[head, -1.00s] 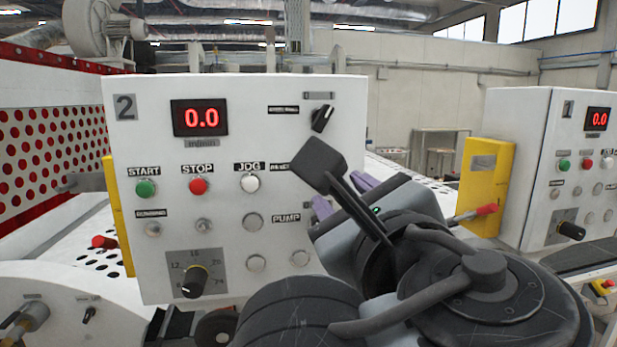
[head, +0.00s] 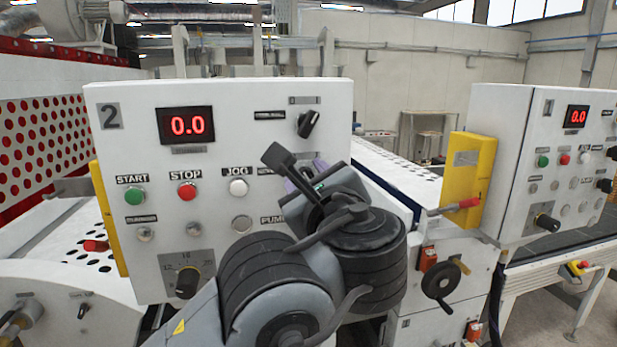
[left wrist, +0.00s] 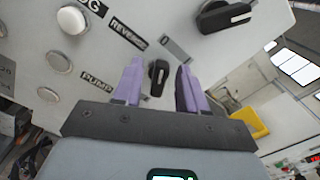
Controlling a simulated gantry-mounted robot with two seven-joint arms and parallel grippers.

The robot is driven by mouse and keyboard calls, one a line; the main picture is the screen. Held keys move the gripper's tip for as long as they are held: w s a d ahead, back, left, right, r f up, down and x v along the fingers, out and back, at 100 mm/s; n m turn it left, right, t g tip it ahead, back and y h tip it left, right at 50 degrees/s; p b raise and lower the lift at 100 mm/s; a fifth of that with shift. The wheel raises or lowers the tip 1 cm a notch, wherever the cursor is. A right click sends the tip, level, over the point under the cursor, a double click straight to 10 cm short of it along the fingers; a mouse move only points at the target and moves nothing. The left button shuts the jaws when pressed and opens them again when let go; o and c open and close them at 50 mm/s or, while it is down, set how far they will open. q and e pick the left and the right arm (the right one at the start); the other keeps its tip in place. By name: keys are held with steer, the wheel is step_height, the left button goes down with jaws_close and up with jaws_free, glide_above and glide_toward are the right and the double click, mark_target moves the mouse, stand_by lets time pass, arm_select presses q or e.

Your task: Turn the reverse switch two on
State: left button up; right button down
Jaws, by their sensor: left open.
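Control panel 2 (head: 215,105) is a white box with a "2" plate and a red 0.0 display. The reverse switch (left wrist: 157,76), a black rotary knob by the REVERSE label (left wrist: 128,33), shows in the left wrist view between my purple fingers. Its handle lies almost along the fingers. My left gripper (left wrist: 158,64) is open with a finger on either side of the knob; I cannot tell whether they touch it. In the head view, my left gripper (head: 302,174) is at the panel's right side and hides the switch. My right gripper is not in view.
Another black knob (head: 308,124) sits just above my gripper on the panel. START (head: 134,196), STOP (head: 187,191) and JOG (head: 238,188) buttons are to the left. A yellow box with a red-tipped lever (head: 470,185) and panel 1 (head: 500,150) stand to the right.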

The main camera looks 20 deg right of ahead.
arm_select(q)
jaws_close()
steer(key=shift+m, duration=0.3)
steer(key=m, duration=0.5)
steer(key=shift+d+r, duration=0.1)
steer(key=shift+d, duration=0.1)
steer(key=m, duration=0.6)
steer(key=shift+d, duration=0.15)
steer(key=shift+m, duration=0.3)
stand_by(0.3)
